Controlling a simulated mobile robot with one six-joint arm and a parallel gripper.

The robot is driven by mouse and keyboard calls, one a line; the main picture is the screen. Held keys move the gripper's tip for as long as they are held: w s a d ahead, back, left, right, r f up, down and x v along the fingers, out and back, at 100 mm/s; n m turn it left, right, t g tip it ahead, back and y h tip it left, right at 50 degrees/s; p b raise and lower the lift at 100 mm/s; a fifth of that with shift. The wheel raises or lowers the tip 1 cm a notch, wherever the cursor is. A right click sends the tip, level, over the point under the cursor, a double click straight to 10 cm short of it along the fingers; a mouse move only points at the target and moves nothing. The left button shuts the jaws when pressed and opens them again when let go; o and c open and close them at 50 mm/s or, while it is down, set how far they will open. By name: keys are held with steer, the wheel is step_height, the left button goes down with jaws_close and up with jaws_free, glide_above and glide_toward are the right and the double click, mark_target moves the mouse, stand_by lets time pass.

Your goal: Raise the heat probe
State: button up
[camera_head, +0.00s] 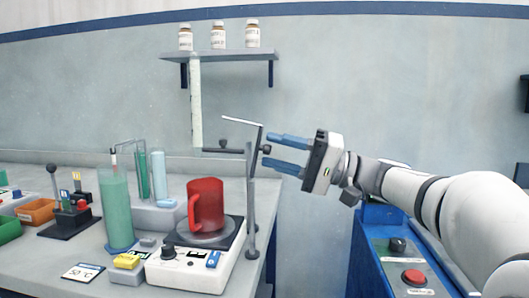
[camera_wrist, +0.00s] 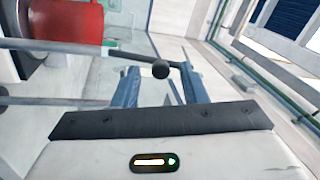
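A thin dark stand (camera_head: 250,215) rises beside the hot plate (camera_head: 196,268), on which a red mug (camera_head: 206,204) sits. A bent rod with a pale upper arm (camera_head: 242,121), which looks like the heat probe, is at the stand's top; its lower end cannot be made out. A horizontal bar (camera_head: 225,150) ends in a dark round knob (camera_head: 266,149). My gripper (camera_head: 268,150) is open, its blue fingers pointing left around the knob's level. In the wrist view, the knob (camera_wrist: 161,70) shows between the fingertips (camera_wrist: 158,78), with a visible gap on both sides.
A green cylinder (camera_head: 117,212) and tubes stand left of the hot plate. A card reading 50 °C (camera_head: 83,272) lies on the bench. A blue cabinet with a red button (camera_head: 414,277) is at right. A shelf (camera_head: 220,56) holds bottles.

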steer(key=shift+d, duration=0.1)
steer(key=p+v, duration=0.1)
steer(key=v, duration=0.6)
steer(key=shift+d, duration=0.35)
steer(key=shift+f, duration=0.1)
steer(key=s+a+f+m+h+p, duration=0.2)
steer(key=s+f+m+h+p, duration=0.25)
steer(key=s+h+p, duration=0.8)
steer(key=s+d+n+h+p, duration=0.1)
steer(key=s+d+h+p, duration=0.1)
steer(key=d+h+p, duration=0.2)
steer(key=s+d+f+t+h+p, duration=0.1)
steer(key=s+d+h+p, duration=0.2)
steer(key=d+p, duration=0.4)
steer(key=h+p, duration=0.1)
steer(key=p, duration=0.3)
steer(key=shift+s+d+n+p, duration=0.15)
steer(key=shift+d+n+p, duration=0.2)
steer(key=shift+p, duration=0.05)
